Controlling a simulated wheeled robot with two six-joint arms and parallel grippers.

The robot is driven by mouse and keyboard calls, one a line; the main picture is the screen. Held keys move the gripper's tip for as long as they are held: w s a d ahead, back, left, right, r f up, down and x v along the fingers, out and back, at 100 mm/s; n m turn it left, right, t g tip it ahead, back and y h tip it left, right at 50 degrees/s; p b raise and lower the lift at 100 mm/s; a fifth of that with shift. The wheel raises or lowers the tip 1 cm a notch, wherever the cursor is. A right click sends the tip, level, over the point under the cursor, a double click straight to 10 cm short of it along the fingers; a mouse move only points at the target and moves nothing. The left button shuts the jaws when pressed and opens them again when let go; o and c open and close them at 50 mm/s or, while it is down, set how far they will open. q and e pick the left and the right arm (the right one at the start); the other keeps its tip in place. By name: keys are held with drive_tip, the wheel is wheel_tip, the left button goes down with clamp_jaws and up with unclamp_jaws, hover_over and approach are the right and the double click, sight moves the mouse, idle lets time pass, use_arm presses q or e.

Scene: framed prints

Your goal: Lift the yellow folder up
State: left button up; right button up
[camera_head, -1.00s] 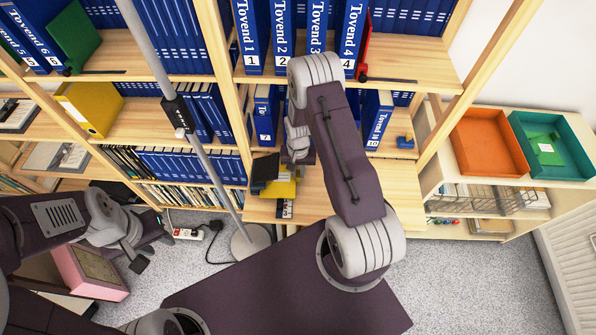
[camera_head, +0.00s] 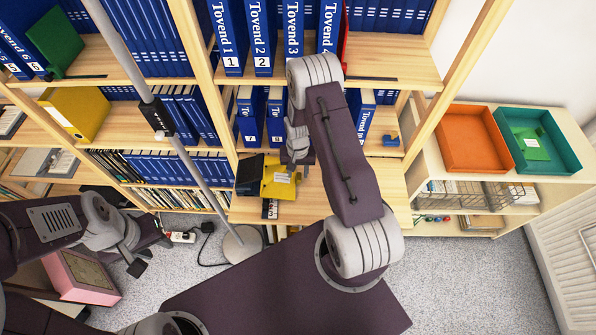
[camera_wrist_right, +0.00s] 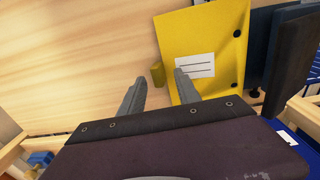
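A yellow folder (camera_head: 278,184) with a white label is on the light wooden shelf, beside a dark folder or binder (camera_head: 250,174). In the right wrist view the yellow folder (camera_wrist_right: 203,30) shows its label and dark round holes. My right gripper (camera_wrist_right: 160,90) is open there. One finger overlaps the folder near its label; the other is over bare wood, with a small yellow piece between them. I cannot tell whether they touch. In the head view my right gripper (camera_head: 297,168) is at the folder's upper right. My left gripper (camera_head: 136,262) hangs low at left, apart from the folder.
A yellow binder (camera_head: 76,112) stands on the left shelf. Blue binders (camera_head: 262,35) fill the shelves above. A grey pole (camera_head: 190,160) stands left of the folder. Orange (camera_head: 470,138) and green (camera_head: 545,135) trays are at right. A pink box (camera_head: 80,278) is at lower left.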

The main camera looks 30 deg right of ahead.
wheel_tip(320, 180, up, 9)
idle(0.6)
drive_tip(key=shift+d, duration=0.1)
